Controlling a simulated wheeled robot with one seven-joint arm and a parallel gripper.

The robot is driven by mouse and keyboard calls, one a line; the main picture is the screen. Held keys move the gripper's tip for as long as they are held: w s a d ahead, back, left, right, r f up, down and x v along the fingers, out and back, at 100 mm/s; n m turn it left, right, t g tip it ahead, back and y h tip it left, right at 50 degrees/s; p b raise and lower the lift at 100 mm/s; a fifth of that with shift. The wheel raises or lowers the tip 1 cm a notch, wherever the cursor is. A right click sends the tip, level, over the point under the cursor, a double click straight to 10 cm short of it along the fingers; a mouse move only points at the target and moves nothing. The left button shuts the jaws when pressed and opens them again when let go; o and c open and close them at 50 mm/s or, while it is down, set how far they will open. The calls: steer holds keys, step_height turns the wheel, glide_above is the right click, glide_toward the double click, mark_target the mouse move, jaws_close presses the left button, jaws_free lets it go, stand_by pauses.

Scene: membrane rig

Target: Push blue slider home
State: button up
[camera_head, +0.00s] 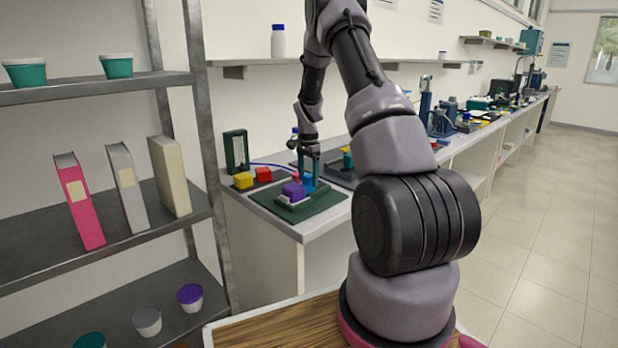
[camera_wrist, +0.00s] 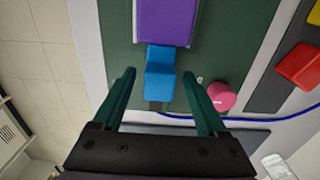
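The blue slider (camera_wrist: 160,75) is a small blue block on the dark green board (camera_wrist: 122,45). Its upper end in the wrist view meets or nearly meets a larger purple block (camera_wrist: 165,22). My gripper (camera_wrist: 159,76) has its two green fingers wide apart, one to each side of the blue slider, with visible gaps between. Nothing is held. I cannot tell the fingertips' height above the board. In the head view my gripper (camera_head: 309,172) is over the board (camera_head: 312,208), behind the purple block (camera_head: 293,191), and largely hides the blue slider.
A pink cylinder (camera_wrist: 222,96) stands right of the right finger. A blue cable (camera_wrist: 262,116) runs below the board in the wrist view. Red (camera_head: 263,174) and yellow (camera_head: 243,180) blocks sit at the left on the bench. A dark upright box (camera_head: 236,151) stands behind them.

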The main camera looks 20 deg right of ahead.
steer(key=shift+r, duration=0.1)
step_height(320, 180, up, 11)
steer(key=shift+f, duration=0.2)
stand_by(0.4)
steer(key=shift+r, duration=0.1)
step_height(320, 180, up, 10)
steer(key=n+t, duration=0.2)
glide_above(308, 175)
steer(key=s+a, duration=0.4)
steer(key=s, duration=0.2)
steer(key=s+a+r+n+t+y, duration=0.15)
steer(key=s+a+r, duration=0.25)
steer(key=s+r, duration=0.4)
steer(key=s+a+r+n+t, duration=0.2)
steer(key=s+a+n, duration=0.1)
steer(key=s, duration=0.7)
steer(key=s+a+r+n+t, duration=0.1)
steer(key=s+a+r+n, duration=0.1)
steer(key=s, duration=0.9)
steer(key=shift+s+a+r+n+t, duration=0.15)
steer(key=shift+s+a+n+t, duration=0.2)
steer(key=shift+a+n, duration=0.5)
